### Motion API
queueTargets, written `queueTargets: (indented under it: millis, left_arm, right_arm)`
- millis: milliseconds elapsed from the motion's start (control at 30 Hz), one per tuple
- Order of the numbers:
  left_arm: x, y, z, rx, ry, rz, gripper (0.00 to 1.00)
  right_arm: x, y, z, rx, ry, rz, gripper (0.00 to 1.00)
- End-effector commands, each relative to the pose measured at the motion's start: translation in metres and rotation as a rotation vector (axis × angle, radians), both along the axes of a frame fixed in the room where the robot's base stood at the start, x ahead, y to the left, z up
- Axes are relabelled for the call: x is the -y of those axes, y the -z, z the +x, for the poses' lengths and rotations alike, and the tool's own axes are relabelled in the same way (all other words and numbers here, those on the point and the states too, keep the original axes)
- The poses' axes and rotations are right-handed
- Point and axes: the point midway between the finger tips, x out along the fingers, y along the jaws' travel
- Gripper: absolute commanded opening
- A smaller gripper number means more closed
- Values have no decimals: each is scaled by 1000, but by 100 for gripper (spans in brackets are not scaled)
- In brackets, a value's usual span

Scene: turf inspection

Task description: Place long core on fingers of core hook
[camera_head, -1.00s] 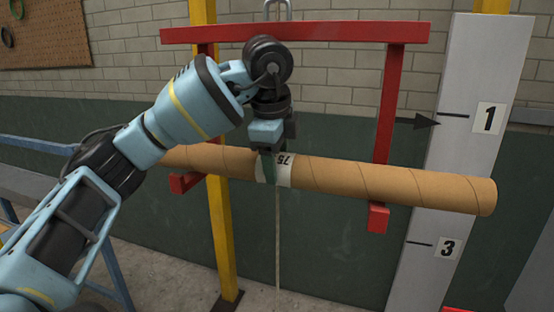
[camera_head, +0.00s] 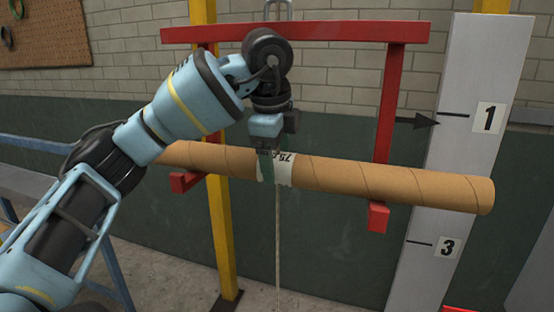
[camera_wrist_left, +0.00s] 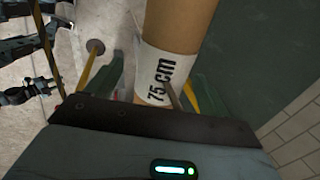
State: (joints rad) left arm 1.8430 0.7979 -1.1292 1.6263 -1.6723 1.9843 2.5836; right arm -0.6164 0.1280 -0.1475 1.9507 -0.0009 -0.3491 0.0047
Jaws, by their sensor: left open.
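The long core (camera_head: 400,183) is a brown cardboard tube with a white "75 cm" label around its middle. The core hook (camera_head: 330,33) is a red hanging frame with a top bar and two uprights. Its left finger (camera_head: 187,182) and right finger (camera_head: 378,216) reach forward beneath the core. The core appears to lie across both fingers; exact contact is hard to see. My left gripper (camera_head: 270,167) is open, pointing down over the labelled middle. In the left wrist view the core (camera_wrist_left: 176,30) passes between the green fingers of the gripper (camera_wrist_left: 158,80). My right gripper is not in view.
A grey board (camera_head: 463,150) marked 1 and 3 stands at the right, with a black pointer (camera_head: 415,121) beside it. A yellow post (camera_head: 222,240) stands behind the hook. A thin rope (camera_head: 277,250) hangs below the core. A blue rail (camera_head: 30,147) is at the left.

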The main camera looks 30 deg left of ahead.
Motion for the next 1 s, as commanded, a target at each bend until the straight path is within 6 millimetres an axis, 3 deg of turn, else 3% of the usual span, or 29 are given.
queueTargets:
  millis: [100,400,1000]
  left_arm:
    - [1,-20,-5,4,-1,0,81]
    - [4,-53,-13,4,0,2,81]
    - [4,-63,-16,0,0,1,81]
  right_arm:
    - [0,1,0,-2,1,0,36]
    - [0,0,0,0,1,1,36]
    - [0,0,0,0,1,1,36]
